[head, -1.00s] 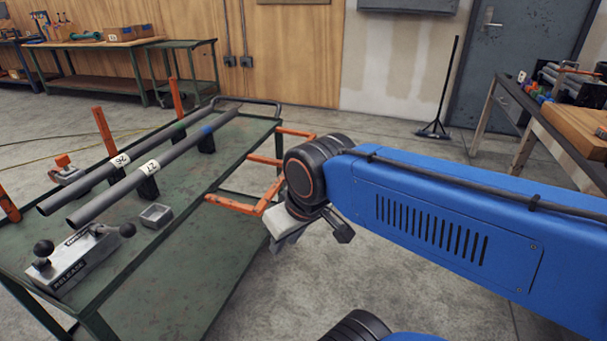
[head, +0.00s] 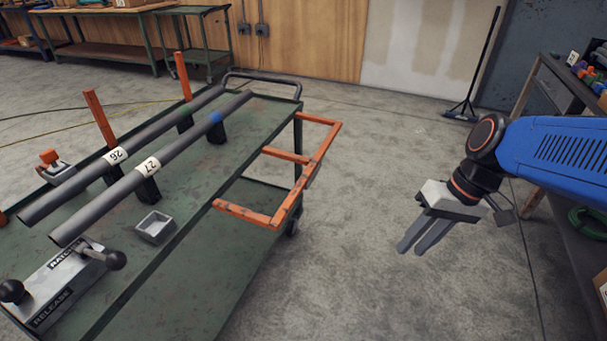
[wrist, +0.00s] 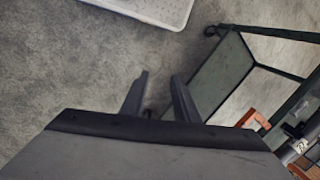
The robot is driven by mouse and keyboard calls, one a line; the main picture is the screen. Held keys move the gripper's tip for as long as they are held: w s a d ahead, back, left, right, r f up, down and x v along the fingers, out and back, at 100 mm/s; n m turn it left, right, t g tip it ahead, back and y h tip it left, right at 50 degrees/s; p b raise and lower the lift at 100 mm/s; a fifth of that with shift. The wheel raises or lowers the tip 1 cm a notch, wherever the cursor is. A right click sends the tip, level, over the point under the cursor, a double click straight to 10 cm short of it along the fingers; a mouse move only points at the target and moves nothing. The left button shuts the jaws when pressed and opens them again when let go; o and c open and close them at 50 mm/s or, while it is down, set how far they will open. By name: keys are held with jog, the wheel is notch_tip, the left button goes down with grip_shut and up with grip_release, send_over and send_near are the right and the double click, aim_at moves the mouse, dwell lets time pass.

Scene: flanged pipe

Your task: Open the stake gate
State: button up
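The orange stake gate (head: 312,160) is a frame of bars on the right side of the green cart (head: 110,318). It juts outward from the cart edge, lying roughly level rather than standing upright. Part of the orange frame also shows at the lower right of the wrist view (wrist: 254,121). My gripper (head: 413,242) hangs over bare floor to the right of the gate, clear of it. Its two fingers point down and are apart with nothing between them, as the wrist view (wrist: 161,90) shows.
Two grey pipes (head: 95,205) marked 26 and 27 lie on the cart. A ratchet release block (head: 60,285) and a small grey box (head: 155,227) sit near them. A workbench (head: 548,90) stands at right. Floor between cart and gripper is free.

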jog(key=w+a+f+n+g+y, duration=0.2)
jog(key=w+a+g+y, duration=0.3)
jog(key=w+a+y, duration=0.5)
jog(key=w+d+f+m+t+y, duration=0.1)
jog(key=w+f+t+y, duration=0.15)
jog(key=w, duration=0.65)
jog(key=w+f+m+t+y, duration=0.15)
jog(key=w+f+y, duration=0.25)
jog(key=w, duration=0.5)
jog(key=x, duration=1.7)
jog(key=shift+t, duration=0.3)
grip_shut()
